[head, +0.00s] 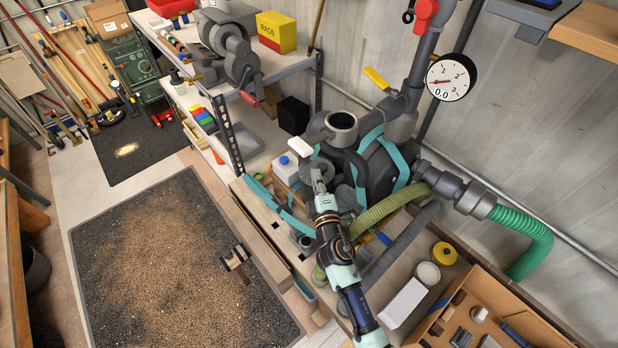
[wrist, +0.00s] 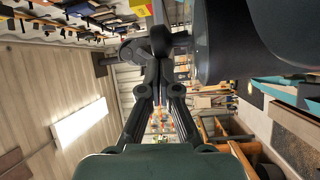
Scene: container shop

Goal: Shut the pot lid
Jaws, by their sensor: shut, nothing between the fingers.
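The dark grey pot (head: 341,128) of the pump shows in the head view with its round mouth open upward. A round grey part, which looks like the swung-back lid (head: 318,168), sits just below and left of the mouth, partly hidden by my gripper. My gripper (head: 317,183) is shut and empty, its fingertips at or very close to this part; I cannot tell whether they touch. In the wrist view my gripper (wrist: 160,62) points at dark rounded parts just beyond the fingertips. A large dark body fills the upper right there.
Teal bands (head: 369,176) frame the pump. A green-yellow hose (head: 388,211) and a grey hose (head: 402,247) run beside my arm. A pressure gauge (head: 450,77) stands on the pipework behind.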

